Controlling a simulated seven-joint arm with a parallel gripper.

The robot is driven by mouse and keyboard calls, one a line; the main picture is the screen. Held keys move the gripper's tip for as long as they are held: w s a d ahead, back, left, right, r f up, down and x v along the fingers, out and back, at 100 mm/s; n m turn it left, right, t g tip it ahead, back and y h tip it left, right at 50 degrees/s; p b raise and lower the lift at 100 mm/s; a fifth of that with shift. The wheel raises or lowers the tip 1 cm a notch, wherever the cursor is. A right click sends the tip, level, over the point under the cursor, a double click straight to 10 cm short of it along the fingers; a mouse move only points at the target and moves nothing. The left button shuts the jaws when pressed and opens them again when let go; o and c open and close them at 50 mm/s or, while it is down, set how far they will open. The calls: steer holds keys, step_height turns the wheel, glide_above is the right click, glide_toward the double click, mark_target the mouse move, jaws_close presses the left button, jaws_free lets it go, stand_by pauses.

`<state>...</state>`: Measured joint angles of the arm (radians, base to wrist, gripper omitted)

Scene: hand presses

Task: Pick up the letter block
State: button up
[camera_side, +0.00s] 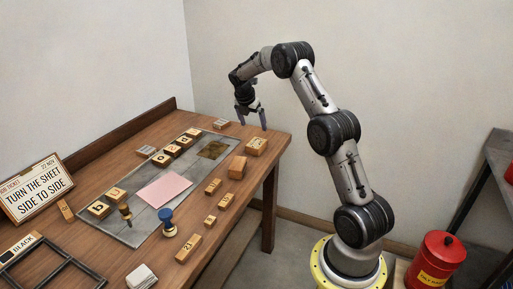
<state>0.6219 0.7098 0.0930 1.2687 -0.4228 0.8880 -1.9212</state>
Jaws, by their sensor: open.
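Several wooden letter blocks stand in a row on the grey slab (120,229), including one at the row's right end (193,132) and one nearer its left end (161,159). Two more lie at the slab's left, a front one (98,210) and one behind it (117,195). Which of them is the task's block I cannot tell. My gripper (251,121) points down, open and empty, above the table's far right corner. It is to the right of the row and apart from all blocks. A larger marked wooden block (256,146) is below it.
A pink sheet (165,190) and a dark gold patch (213,150) lie on the slab. A blue-knobbed stamp (167,222), a dark-handled tool (126,214), a block marked 23 (188,248), a black frame (50,268) and a ticket sign (38,193) stand around. A red can (438,260) is off the table.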

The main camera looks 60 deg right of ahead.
mark_target(256, 143)
steer(key=x, duration=0.7)
steer(key=shift+f, duration=0.1)
steer(key=x, duration=0.5)
steer(key=shift+w+a+f, duration=0.15)
steer(key=shift+w+a, duration=0.1)
steer(key=shift+a, duration=0.1)
steer(key=c, duration=1.4)
